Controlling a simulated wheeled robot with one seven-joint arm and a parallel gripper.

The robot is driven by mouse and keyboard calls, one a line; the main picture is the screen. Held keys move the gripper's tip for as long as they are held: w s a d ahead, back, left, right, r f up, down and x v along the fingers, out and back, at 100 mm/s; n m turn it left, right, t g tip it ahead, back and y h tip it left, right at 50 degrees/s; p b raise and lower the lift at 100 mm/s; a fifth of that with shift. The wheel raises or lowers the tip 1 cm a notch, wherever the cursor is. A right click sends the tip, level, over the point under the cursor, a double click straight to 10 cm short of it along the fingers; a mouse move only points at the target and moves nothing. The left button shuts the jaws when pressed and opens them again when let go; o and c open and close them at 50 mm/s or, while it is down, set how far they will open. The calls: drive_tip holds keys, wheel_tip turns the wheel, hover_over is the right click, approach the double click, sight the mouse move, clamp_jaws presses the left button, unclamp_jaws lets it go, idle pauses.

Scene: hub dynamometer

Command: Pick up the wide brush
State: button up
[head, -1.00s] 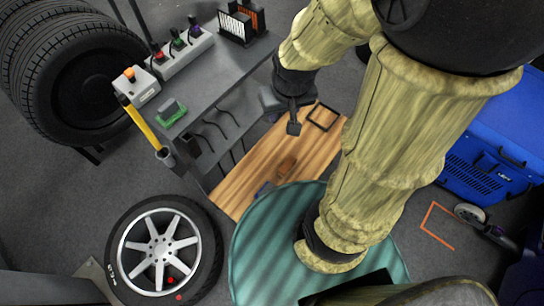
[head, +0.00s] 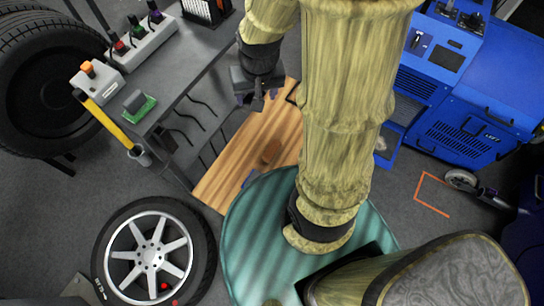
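I cannot pick out the wide brush with certainty. A small brown object (head: 270,152) lies on the wooden board (head: 232,178) and may be it, but it is too small to tell. A blue-grey object (head: 250,179) lies at the board's near edge, partly hidden by the round teal surface. My gripper (head: 257,98) is at the upper end of the board, above the brown object in the picture and apart from it. Its dark fingers look spread, with nothing clearly held between them.
A grey bench (head: 185,85) at left carries a power strip (head: 146,42), a button box (head: 98,82) and a green-based block (head: 138,104). A wheel (head: 150,255) lies on the floor. A blue cabinet (head: 465,135) stands right. Open floor shows at right.

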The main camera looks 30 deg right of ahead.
sight(272, 149)
drive_tip(key=w+d+f+m+b, duration=0.2)
drive_tip(key=f+m+b, duration=0.1)
drive_tip(key=f+b, duration=0.5)
drive_tip(key=w+d+f+m+g+b, duration=0.1)
drive_tip(key=w+d+f+m+b, duration=0.2)
drive_tip(key=f+b, duration=0.5)
drive_tip(key=w+d+f+m+g+b, duration=0.1)
drive_tip(key=f+b, duration=0.7)
drive_tip(key=f, duration=1.1)
drive_tip(key=shift+w+d+m, duration=0.75)
drive_tip(key=shift+w+m, duration=0.1)
drive_tip(key=shift+m, duration=0.15)
drive_tip(key=shift+f, duration=0.2)
wheel_tip(272, 149, down, 12)
drive_tip(key=b, duration=0.5)
wheel_tip(272, 149, down, 5)
drive_tip(key=b, duration=0.3)
drive_tip(key=shift+w+d+f, duration=0.15)
